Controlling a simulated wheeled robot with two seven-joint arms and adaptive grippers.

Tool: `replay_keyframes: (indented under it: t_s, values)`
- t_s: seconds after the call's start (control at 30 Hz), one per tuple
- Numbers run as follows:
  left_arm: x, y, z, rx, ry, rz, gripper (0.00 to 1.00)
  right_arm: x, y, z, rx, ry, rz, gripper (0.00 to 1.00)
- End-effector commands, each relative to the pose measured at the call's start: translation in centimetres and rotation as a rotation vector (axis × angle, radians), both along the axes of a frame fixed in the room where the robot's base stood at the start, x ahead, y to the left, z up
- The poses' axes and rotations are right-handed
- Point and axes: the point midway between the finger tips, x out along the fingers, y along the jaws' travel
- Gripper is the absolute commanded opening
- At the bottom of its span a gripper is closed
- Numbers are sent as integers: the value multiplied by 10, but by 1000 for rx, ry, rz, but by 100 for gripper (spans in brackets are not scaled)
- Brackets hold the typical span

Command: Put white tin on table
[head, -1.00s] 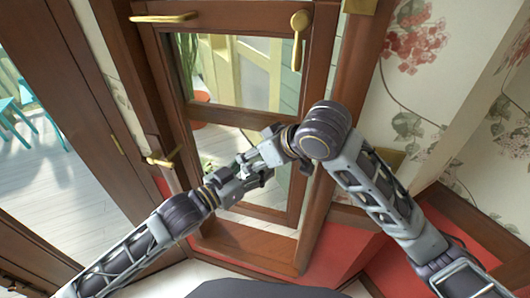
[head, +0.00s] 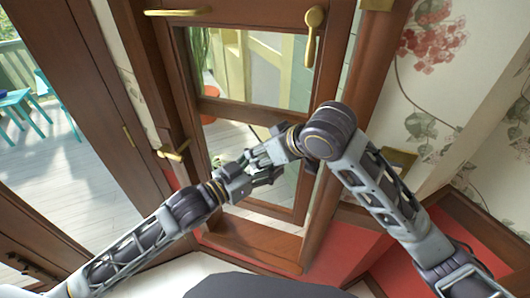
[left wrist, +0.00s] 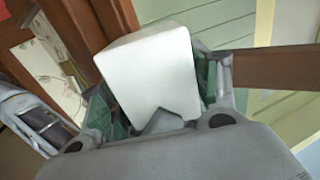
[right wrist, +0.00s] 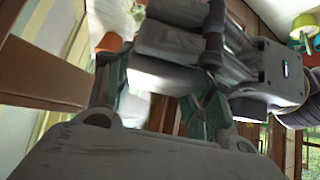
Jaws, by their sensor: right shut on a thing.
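The white tin (left wrist: 155,70) is a smooth, pale, box-like piece between the green-padded fingers of my left gripper (left wrist: 158,100) in the left wrist view. In the head view my left gripper (head: 248,176) and right gripper (head: 264,160) meet tip to tip, and the tin is mostly hidden between them. In the right wrist view a white patch of the tin (right wrist: 133,106) shows between the fingers of my right gripper (right wrist: 160,100), partly covered by the grey left gripper. The right gripper is shut on the tin. Whether the left fingers press on it is unclear.
A brown glazed door (head: 255,120) with brass handles is close in front. An opening at left leads to a deck (head: 80,165) with teal furniture (head: 22,102). Floral wallpaper (head: 425,90) covers the right wall. I cannot make out an indoor table.

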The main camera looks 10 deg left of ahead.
Motion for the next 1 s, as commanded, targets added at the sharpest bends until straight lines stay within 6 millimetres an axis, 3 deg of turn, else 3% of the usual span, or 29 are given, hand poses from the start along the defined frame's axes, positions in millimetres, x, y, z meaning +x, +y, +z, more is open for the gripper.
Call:
replay_keyframes:
  t_s: [0.1, 0.57, 0.77, 0.97, 1.0]
  values:
    - [0, 0, 0, 0, 0, 0, 78, 0, 0, 1, 1, -1, 0, 22]
    - [2, 1, -6, 13, -8, 2, 78, 0, 0, 1, 1, -1, 0, 22]
    - [9, 3, -26, 63, -54, 8, 78, 0, 0, 1, 1, -1, 0, 22]
    - [18, 9, -62, 151, -131, 22, 78, 0, 0, 1, 1, -1, 0, 22]
    - [20, 11, -70, 171, -148, 27, 78, 0, 0, 1, 1, -1, 0, 17]
